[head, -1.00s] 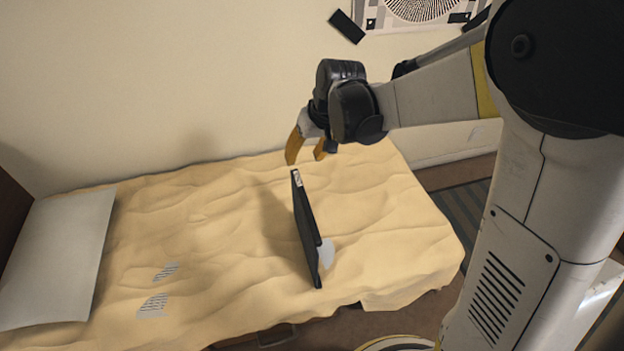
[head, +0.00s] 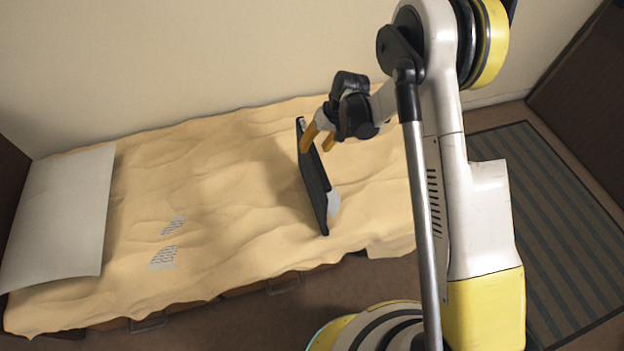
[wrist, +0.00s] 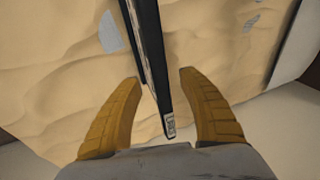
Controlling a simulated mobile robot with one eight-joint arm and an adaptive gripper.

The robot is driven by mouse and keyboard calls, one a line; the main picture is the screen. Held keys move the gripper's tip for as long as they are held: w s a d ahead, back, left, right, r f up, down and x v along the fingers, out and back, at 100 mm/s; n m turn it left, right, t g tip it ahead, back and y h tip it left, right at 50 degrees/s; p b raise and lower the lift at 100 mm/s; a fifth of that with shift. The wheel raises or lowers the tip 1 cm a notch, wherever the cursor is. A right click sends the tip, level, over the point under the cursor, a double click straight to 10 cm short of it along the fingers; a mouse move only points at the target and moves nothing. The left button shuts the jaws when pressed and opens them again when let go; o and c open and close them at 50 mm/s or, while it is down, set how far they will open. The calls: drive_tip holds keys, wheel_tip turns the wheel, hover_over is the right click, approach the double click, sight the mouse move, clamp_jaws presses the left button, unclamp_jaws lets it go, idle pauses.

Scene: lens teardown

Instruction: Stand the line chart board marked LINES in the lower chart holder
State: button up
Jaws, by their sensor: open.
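A thin dark board (head: 316,182) stands on edge on the tan bed cover, near the middle of the bed. In the wrist view the dark board (wrist: 150,50) runs down between my two fingers, and its near end carries a small white label (wrist: 169,124) too small to read for certain. My gripper (head: 318,140) is open, its orange fingers at the far top end of the board. In the wrist view the open gripper (wrist: 160,78) shows a gap on both sides of the board. The lower chart holder is not visible now.
A bed with a rumpled tan cover (head: 230,170) fills the middle, with a grey-white pillow (head: 60,220) at left. Printed paper pieces (head: 163,258) lie on it. A pale piece (head: 334,206) is beside the board. A striped rug (head: 560,240) lies on the floor at right.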

sight(313, 176)
drive_tip(key=b+x, duration=0.2)
drive_tip(key=x, duration=0.3)
drive_tip(key=shift+s+d+f, duration=0.15)
